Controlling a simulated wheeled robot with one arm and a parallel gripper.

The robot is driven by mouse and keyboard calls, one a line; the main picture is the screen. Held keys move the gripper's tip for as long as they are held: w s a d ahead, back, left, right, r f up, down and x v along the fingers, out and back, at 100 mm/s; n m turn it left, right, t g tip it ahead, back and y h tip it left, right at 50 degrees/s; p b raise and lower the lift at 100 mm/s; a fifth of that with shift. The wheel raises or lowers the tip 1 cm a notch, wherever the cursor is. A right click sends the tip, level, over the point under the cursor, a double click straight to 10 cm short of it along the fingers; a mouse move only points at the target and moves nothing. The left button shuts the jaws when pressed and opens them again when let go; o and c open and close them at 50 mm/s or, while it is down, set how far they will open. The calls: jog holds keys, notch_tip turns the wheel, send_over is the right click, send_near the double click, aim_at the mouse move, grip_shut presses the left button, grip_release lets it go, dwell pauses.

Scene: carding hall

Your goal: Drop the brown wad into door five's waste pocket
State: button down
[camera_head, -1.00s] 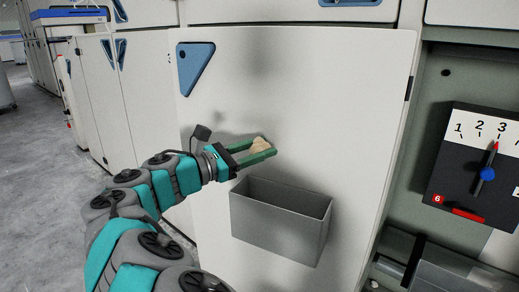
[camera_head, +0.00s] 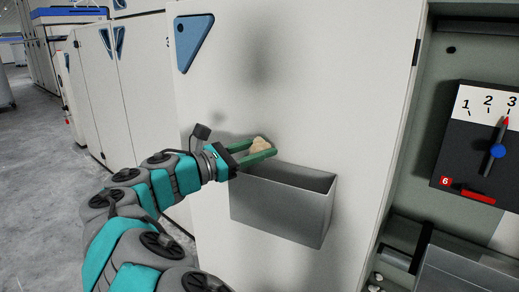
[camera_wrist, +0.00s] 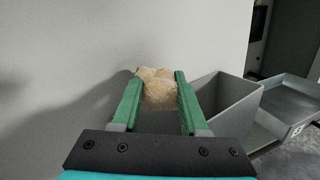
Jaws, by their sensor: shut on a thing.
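The brown wad (camera_head: 261,145) is a small tan fluffy lump. It also shows between the green fingers in the wrist view (camera_wrist: 157,90). My gripper (camera_head: 262,153) is shut on it near the fingertips. The gripper points right, close to the white door (camera_head: 325,100). The grey open-topped waste pocket (camera_head: 280,212) is fixed to the door's face. In the head view the wad appears just above the pocket's back left rim. In the wrist view the pocket (camera_wrist: 222,100) lies to the right of the fingers. No door number is readable on this door.
A dial panel (camera_head: 478,150) marked 6 with a red pointer is in the recess at right. A grey tray (camera_head: 465,270) sits below it. More white cabinets (camera_head: 100,80) line the left, beside open grey floor (camera_head: 40,180).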

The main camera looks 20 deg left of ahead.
jog(key=shift+c, duration=1.8)
grip_release()
jog(key=p+v, duration=0.1)
jog(key=v, duration=0.6)
jog(key=shift+s+a, duration=0.25)
jog(key=shift+s, duration=0.1)
